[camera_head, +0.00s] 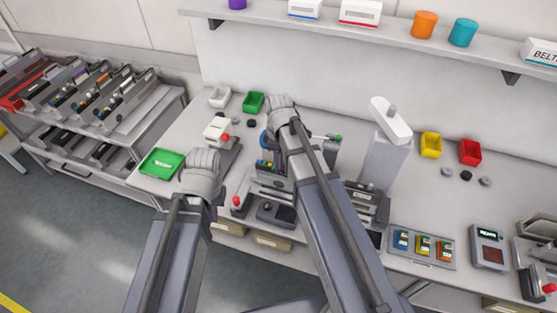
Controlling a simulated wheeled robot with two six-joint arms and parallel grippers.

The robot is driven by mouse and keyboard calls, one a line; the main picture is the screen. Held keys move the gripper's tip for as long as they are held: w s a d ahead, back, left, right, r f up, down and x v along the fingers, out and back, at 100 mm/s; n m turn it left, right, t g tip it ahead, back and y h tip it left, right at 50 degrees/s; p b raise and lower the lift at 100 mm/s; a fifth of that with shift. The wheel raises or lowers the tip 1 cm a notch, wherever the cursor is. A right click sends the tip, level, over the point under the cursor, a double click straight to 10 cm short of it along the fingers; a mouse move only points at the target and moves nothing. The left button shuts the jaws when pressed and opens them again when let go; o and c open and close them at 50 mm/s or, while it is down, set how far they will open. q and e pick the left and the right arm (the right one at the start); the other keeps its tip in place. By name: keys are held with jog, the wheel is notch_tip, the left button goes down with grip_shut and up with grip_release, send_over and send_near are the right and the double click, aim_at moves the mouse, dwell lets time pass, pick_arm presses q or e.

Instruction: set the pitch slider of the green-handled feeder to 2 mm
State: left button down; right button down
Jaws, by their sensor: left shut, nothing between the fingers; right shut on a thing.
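A small green knob or handle end (338,138) shows just right of my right forearm on the bench. It may belong to the green-handled feeder, whose body is mostly hidden behind my arm. I cannot make out the pitch slider or its setting. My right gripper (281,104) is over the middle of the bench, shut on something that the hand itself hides. My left gripper (201,165) is shut and empty, beside the right edge of a green tray (162,164) near the bench's left front.
A trolley (120,150) with several feeders stands at the left. A white device with a red knob (217,131) and a grey post (385,160) flank my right arm. Green (253,102), yellow (430,145) and red (469,151) bins sit along the back. A shelf (270,20) overhangs.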

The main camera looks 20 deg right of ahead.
dwell(0.8)
jog(key=s+d, duration=0.2)
jog(key=d, duration=0.1)
jog(key=shift+a, duration=0.1)
jog(key=c, duration=0.8)
grip_release()
notch_tip(320, 180, up, 8)
jog(key=p, duration=0.8)
jog(key=shift+f, duration=0.1)
